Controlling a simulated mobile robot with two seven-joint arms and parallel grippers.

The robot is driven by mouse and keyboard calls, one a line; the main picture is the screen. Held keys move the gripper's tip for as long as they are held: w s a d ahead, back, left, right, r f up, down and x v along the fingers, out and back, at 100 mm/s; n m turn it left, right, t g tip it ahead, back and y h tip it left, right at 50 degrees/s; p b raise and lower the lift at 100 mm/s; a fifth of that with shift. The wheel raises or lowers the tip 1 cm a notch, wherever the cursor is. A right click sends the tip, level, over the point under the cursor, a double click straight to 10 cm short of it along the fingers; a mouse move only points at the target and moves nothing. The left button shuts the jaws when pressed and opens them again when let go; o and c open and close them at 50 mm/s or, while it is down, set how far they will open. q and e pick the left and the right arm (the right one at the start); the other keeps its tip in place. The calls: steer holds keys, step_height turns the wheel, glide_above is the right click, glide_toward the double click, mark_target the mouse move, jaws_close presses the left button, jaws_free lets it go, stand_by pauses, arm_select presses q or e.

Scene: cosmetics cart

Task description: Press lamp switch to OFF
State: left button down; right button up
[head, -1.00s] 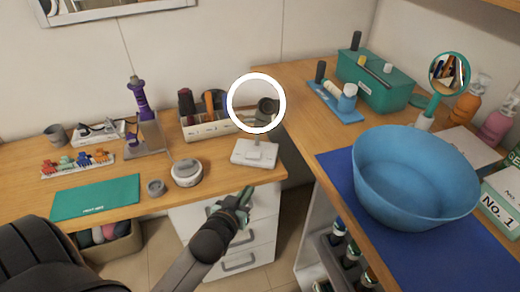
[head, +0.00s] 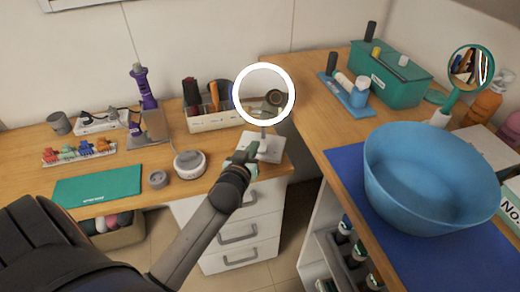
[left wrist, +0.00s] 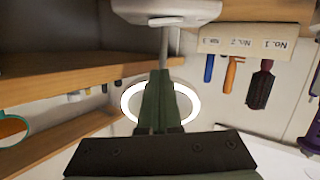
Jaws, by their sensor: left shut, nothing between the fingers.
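The ring lamp (head: 238,98) stands at the right end of the left desk, its white ring bright. Its white base (head: 272,150) lies flat on the desk top. My left gripper (head: 252,149) is shut and empty, its fingertips at the front left of the base and covering part of it. I cannot tell whether they touch it. The switch on the base is hidden behind the gripper. In the left wrist view the shut green fingers (left wrist: 160,98) point toward the lamp's pole, with the base (left wrist: 168,12) at the top and the ring (left wrist: 128,104) behind the fingers. My right gripper is not in view.
A brush holder (head: 212,122) is behind. The right counter carries a large blue basin (head: 425,185). White drawers (head: 240,235) are under the desk.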

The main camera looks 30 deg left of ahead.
arm_select(q)
glide_above(260, 150)
steer(key=s, duration=0.2)
steer(key=shift+w+d+f, duration=0.2)
steer(key=shift+f, duration=0.35)
steer(key=f, duration=0.2)
steer(key=b, duration=0.1)
steer(key=shift+d+f, duration=0.25)
steer(key=shift+f, duration=0.15)
steer(key=shift+d+f, duration=0.1)
steer(key=shift+f, duration=0.5)
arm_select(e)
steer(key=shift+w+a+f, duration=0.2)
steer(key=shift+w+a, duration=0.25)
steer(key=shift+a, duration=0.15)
